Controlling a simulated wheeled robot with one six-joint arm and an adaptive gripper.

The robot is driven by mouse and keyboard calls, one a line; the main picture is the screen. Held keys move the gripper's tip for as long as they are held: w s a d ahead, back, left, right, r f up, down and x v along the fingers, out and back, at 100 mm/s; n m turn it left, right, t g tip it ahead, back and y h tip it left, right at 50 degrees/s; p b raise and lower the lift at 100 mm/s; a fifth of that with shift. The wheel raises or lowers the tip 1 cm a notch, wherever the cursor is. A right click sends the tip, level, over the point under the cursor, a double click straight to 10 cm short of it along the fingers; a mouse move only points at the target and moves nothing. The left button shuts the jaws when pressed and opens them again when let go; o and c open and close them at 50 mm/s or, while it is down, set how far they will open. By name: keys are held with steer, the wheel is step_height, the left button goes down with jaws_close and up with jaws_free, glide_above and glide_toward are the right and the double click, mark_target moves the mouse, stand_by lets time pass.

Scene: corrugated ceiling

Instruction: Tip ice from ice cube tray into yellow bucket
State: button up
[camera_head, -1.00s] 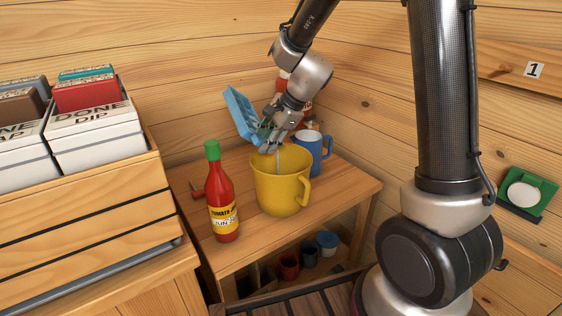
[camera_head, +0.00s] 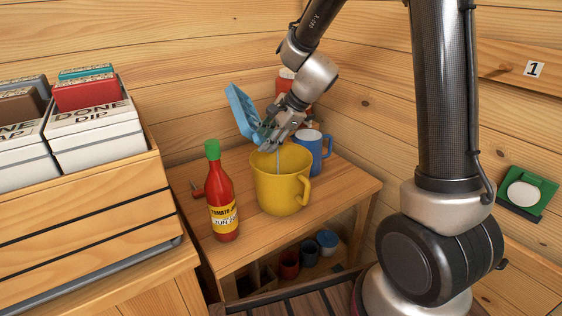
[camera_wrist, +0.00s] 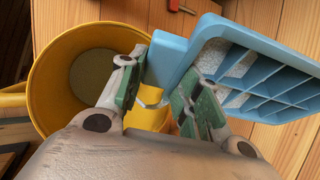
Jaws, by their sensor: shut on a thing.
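The blue ice cube tray (camera_head: 241,112) is tilted steeply above the back left rim of the yellow bucket (camera_head: 281,190). My gripper (camera_head: 265,143) is shut on the tray's end, over the bucket's rim. In the wrist view my gripper (camera_wrist: 153,97) grips the tab of the tray (camera_wrist: 255,75), whose compartments show white ice (camera_wrist: 228,66) in some of them, and others look empty. The yellow bucket (camera_wrist: 45,85) lies below and left of the tray. Its inside shows a pale, greyish surface; I cannot tell whether that is ice.
A red sauce bottle (camera_head: 221,195) stands left of the bucket and a blue mug (camera_head: 313,150) stands close behind it to the right. Bare table (camera_head: 345,190) shows at the right.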

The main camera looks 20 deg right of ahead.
steer(key=shift+d+r+t+y, duration=0.15)
steer(key=shift+d+t+y, duration=0.15)
steer(key=shift+y, duration=0.7)
stand_by(1.5)
steer(key=shift+d+f+m+y, duration=0.1)
steer(key=shift+f+m+y, duration=0.2)
steer(key=shift+f+y, duration=0.45)
stand_by(0.6)
steer(key=shift+s+d+t+y, duration=0.25)
steer(key=shift+d+t+y, duration=0.25)
steer(key=shift+d+y, duration=0.55)
stand_by(0.6)
steer(key=shift+d+t+y+b, duration=0.1)
steer(key=shift+t+y+b, duration=0.25)
steer(key=shift+y, duration=0.25)
stand_by(0.5)
